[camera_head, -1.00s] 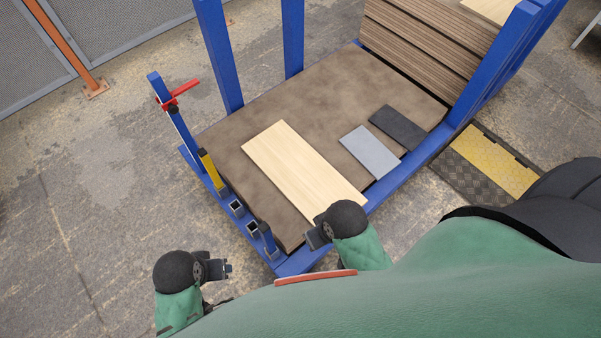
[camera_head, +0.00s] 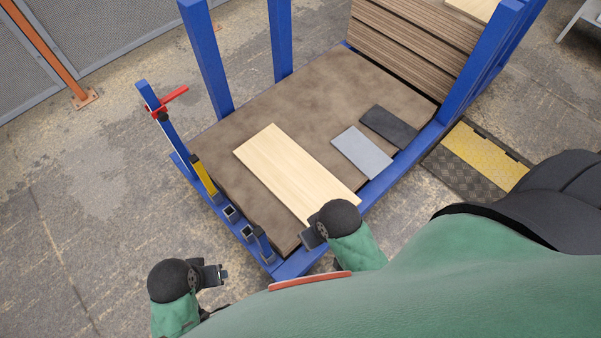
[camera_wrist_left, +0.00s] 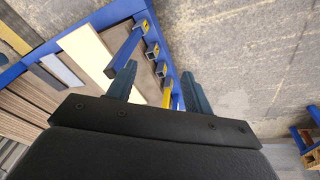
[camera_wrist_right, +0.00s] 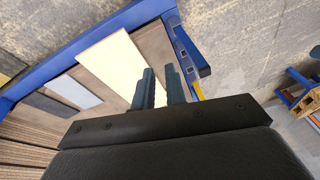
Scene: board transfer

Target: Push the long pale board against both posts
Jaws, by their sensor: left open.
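The long pale board (camera_head: 290,170) lies flat and slantwise on the brown deck of a blue-framed cart. It also shows in the left wrist view (camera_wrist_left: 86,50) and right wrist view (camera_wrist_right: 110,62). Two tall blue posts (camera_head: 206,60) (camera_head: 280,40) stand at the deck's far edge, apart from the board. My right gripper (camera_head: 308,238) is at the board's near end; contact is unclear. Its fingers (camera_wrist_right: 160,72) have a narrow gap, and whether they grip anything is unclear. My left gripper (camera_head: 222,275) is open and empty, off the cart's near left corner (camera_wrist_left: 160,75).
A grey board (camera_head: 362,152) and a dark board (camera_head: 393,126) lie right of the pale one. Stacked brown sheets (camera_head: 410,45) stand at the back right. Short posts, one yellow (camera_head: 204,176), and sockets line the left edge. The deck behind the pale board is clear.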

